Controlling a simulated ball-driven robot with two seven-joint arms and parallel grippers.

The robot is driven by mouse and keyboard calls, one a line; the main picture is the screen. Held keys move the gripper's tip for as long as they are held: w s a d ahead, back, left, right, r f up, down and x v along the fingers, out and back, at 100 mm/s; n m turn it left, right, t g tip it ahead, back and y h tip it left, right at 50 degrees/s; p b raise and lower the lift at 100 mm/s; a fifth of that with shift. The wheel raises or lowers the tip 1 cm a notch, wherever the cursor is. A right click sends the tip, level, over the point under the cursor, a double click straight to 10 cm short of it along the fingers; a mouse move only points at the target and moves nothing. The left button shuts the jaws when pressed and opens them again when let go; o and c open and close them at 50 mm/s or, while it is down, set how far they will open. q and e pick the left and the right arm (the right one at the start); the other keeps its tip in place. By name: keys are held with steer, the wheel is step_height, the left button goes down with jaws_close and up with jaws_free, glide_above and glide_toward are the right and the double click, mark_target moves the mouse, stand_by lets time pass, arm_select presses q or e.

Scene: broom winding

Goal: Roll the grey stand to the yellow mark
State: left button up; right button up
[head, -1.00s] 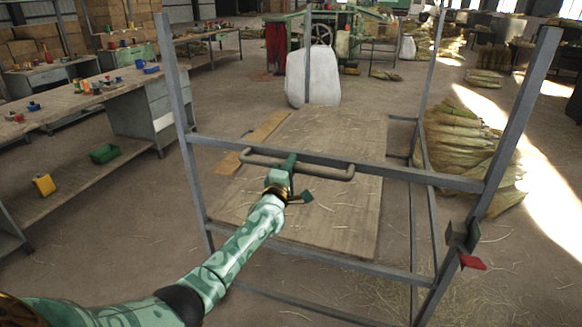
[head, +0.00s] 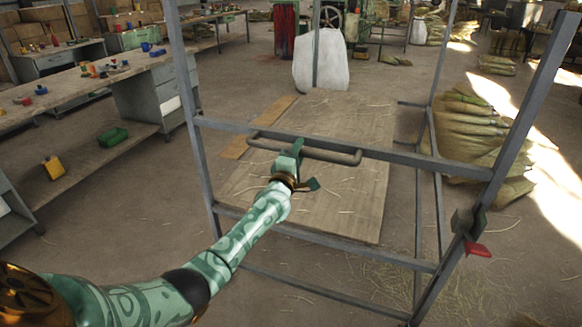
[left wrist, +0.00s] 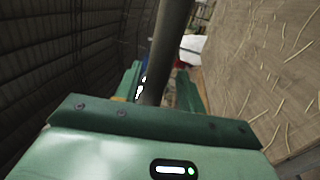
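The grey stand is an upright metal frame (head: 407,158) directly in front of me, with a handle bar (head: 335,156) on its near side. My left gripper (head: 293,154) is around the handle near its left end. In the left wrist view the dark bar (left wrist: 168,45) passes between the two fingers (left wrist: 160,88), which look closed against it. A yellowish-tan strip (head: 258,127) lies left of a wooden board (head: 340,190) seen through the frame. I cannot tell whether this strip is the yellow mark. My right gripper is not in view.
A workbench (head: 95,90) with small coloured items runs along the left. A white sack (head: 321,62) stands beyond the board. Broom-straw bundles (head: 465,130) lie to the right. Straw litters the floor.

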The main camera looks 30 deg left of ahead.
arm_select(q)
steer(key=p+v, duration=0.4)
steer(key=v, duration=1.1)
steer(key=shift+s+f+p, duration=0.15)
steer(key=shift+s+p, duration=0.15)
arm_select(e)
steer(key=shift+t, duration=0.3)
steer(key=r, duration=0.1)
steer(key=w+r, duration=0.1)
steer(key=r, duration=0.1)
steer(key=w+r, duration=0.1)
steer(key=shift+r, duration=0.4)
arm_select(q)
steer(key=shift+d, duration=0.1)
